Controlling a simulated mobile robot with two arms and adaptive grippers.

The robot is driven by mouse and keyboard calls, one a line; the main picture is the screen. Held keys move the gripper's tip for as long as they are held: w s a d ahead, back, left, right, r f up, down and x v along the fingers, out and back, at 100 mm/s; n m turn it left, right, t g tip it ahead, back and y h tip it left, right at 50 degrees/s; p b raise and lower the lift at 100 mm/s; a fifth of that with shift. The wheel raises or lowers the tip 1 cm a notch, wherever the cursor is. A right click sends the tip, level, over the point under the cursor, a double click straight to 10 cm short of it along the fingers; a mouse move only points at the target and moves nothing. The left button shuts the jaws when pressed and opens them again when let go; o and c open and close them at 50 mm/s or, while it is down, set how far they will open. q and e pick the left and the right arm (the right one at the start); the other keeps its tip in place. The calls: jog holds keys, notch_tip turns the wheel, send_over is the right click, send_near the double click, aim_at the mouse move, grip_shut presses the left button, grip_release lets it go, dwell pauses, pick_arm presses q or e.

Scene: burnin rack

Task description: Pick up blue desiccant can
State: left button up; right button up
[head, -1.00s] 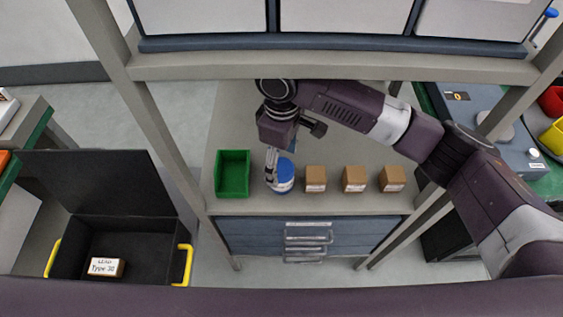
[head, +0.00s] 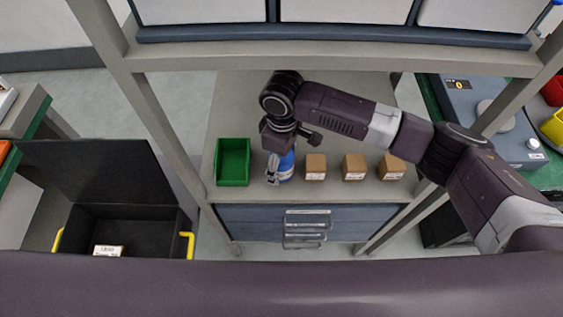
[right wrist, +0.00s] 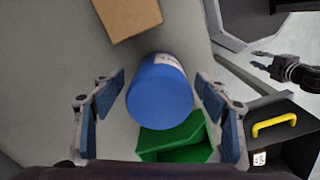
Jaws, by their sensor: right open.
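The blue desiccant can (head: 287,166) stands upright on the shelf top, between a green bin and a row of brown boxes. In the right wrist view the can (right wrist: 160,92) shows its blue lid and a strip of white label. My right gripper (head: 279,172) is over the can, and partly hides it in the head view. In the right wrist view my right gripper (right wrist: 163,110) is open, with one finger on each side of the can and gaps between can and pads.
A green bin (head: 233,147) stands left of the can. Brown boxes (head: 316,161) stand close on its right. Rack posts and an upper shelf beam (head: 330,64) frame the space. A black case (head: 140,214) with yellow handles is at lower left.

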jog(key=c, duration=1.4)
jog(key=shift+r, duration=0.1)
jog(key=shift+c, duration=0.2)
jog(key=shift+r, duration=0.1)
